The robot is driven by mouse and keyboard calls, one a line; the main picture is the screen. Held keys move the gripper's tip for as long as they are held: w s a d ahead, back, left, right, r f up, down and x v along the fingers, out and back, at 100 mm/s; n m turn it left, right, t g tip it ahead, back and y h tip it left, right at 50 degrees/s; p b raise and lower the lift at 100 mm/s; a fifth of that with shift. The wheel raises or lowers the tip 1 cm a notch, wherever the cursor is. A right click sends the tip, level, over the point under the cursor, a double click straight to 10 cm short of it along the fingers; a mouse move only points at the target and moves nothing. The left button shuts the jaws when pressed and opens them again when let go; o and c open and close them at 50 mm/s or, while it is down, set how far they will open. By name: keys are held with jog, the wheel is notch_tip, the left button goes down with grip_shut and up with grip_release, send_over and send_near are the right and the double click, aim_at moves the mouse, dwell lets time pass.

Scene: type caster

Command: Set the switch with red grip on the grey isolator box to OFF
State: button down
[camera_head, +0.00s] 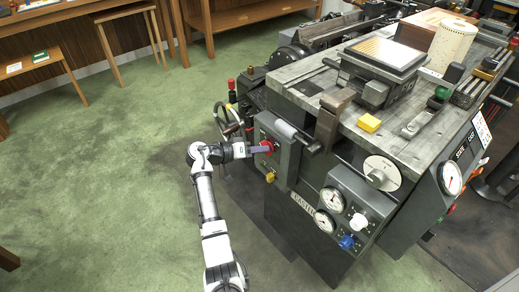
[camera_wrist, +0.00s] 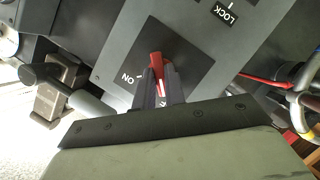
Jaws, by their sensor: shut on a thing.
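The grey isolator box (camera_head: 287,157) is on the left front face of the machine. Its red grip (camera_head: 267,144) shows at my gripper (camera_head: 259,149), which reaches it from the left. In the wrist view the red grip (camera_wrist: 156,58) stands on a dark square plate (camera_wrist: 186,58) on the box's grey face (camera_wrist: 122,48). My gripper's dark fingers (camera_wrist: 160,72) are shut on the grip from both sides. A white "ON" label is left of the grip and a "LOCK" label is at upper right. No OFF label is readable, and my fingers hide part of the plate.
A yellow part (camera_head: 270,177) sits below the red grip. Cables (camera_head: 229,122) hang left of the box. Gauges and a blue knob (camera_head: 346,242) are on a panel (camera_head: 362,196) to the right. The green floor (camera_head: 130,180) to the left is clear.

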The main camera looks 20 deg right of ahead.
dwell(0.4)
jog(key=c, duration=1.5)
grip_release()
jog(key=shift+o, duration=0.2)
jog(key=w+b+v, duration=0.1)
jog(key=b+v, duration=0.1)
jog(key=v, duration=1.1)
jog(key=shift+s+a, duration=0.4)
jog(key=shift+s, duration=0.1)
jog(key=shift+r, duration=0.1)
